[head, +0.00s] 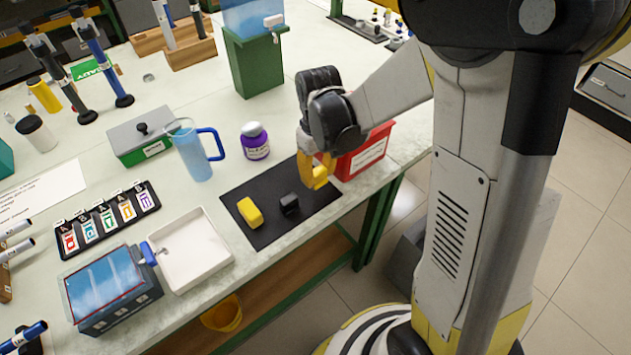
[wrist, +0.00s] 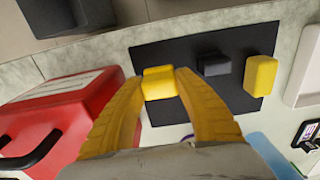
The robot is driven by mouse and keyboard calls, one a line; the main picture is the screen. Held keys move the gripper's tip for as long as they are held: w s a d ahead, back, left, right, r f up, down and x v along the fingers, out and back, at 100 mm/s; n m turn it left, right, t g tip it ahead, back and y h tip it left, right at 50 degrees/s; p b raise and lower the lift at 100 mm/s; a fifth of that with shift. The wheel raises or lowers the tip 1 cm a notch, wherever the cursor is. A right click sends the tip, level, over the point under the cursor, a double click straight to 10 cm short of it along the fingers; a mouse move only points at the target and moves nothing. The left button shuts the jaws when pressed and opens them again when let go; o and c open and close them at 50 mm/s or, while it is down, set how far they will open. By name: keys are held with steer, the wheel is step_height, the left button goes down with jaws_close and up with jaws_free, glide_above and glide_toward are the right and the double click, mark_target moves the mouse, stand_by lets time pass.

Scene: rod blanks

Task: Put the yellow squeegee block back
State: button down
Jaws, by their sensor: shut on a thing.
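My gripper (head: 318,178) is at the right end of the black mat (head: 265,225), beside the red box. In the wrist view its yellow fingers are shut on a yellow block (wrist: 160,82), which is over the mat (wrist: 225,107). In the head view this block blends with the yellow fingers. I cannot tell whether it touches the mat. A second yellow block (head: 249,212) lies at the mat's left side and also shows in the wrist view (wrist: 261,76). A dark block (head: 289,204) lies between them. I see no mark telling which yellow block is the squeegee block.
A red box (head: 364,155) with a white label stands close right of my gripper. A purple jar (head: 254,143) and a blue jug (head: 195,153) stand behind the mat. A white tray (head: 190,250) lies left of it. The table edge runs along the front.

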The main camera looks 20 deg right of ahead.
mark_target(318, 183)
steer(key=shift+w+f, duration=0.2)
steer(key=shift+f+b, duration=1.1)
steer(key=shift+f, duration=0.75)
steer(key=shift+f, duration=0.1)
steer(key=shift+f, duration=0.15)
steer(key=c, duration=0.9)
jaws_free()
steer(key=shift+c, duration=0.2)
